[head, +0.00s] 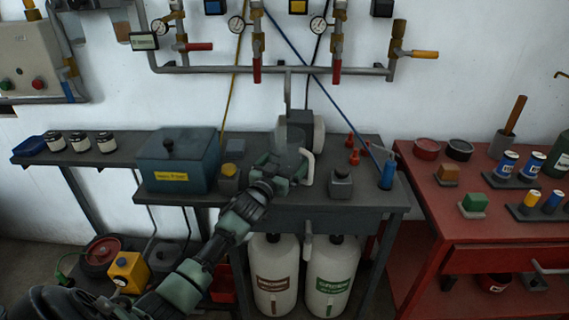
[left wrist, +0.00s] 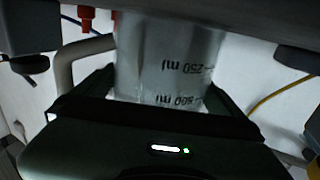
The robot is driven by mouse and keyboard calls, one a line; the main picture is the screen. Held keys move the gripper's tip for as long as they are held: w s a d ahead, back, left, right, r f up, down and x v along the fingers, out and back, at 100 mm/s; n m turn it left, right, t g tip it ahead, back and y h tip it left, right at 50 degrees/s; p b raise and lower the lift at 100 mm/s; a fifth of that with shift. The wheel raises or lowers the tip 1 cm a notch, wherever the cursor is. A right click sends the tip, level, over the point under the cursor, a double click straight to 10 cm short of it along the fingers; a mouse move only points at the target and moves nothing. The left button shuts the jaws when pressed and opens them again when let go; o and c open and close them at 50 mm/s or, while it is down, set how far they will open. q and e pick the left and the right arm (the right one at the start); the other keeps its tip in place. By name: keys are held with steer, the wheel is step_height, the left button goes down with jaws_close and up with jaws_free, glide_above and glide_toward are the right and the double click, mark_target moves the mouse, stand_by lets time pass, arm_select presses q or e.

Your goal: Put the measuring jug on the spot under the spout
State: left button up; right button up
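The measuring jug (head: 291,160) is clear, with a pale handle (head: 308,168) on its right. It is at the middle of the dark bench, in front of a grey apparatus, and is partly hidden by my gripper. My left gripper (head: 284,172) is at the jug, its arm coming from the lower left. In the left wrist view the jug (left wrist: 168,62) fills the gap between my fingers, with ml marks upside down; the fingers appear closed on its sides. A grey downpipe (head: 288,90) ends above the jug. I cannot tell the spot beneath or whether the jug touches the bench.
A blue-grey box (head: 178,160) stands left on the dark bench (head: 270,197). Small blocks (head: 229,180) (head: 340,184) flank the jug, and a blue bottle (head: 388,174) stands right. White canisters (head: 274,280) are below. A red table (head: 430,190) is at right.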

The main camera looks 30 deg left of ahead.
arm_select(q)
steer(key=s+d, duration=0.2)
steer(key=s, duration=1)
steer(key=shift+b, duration=0.3)
steer(key=shift+w+r, duration=0.1)
stand_by(0.5)
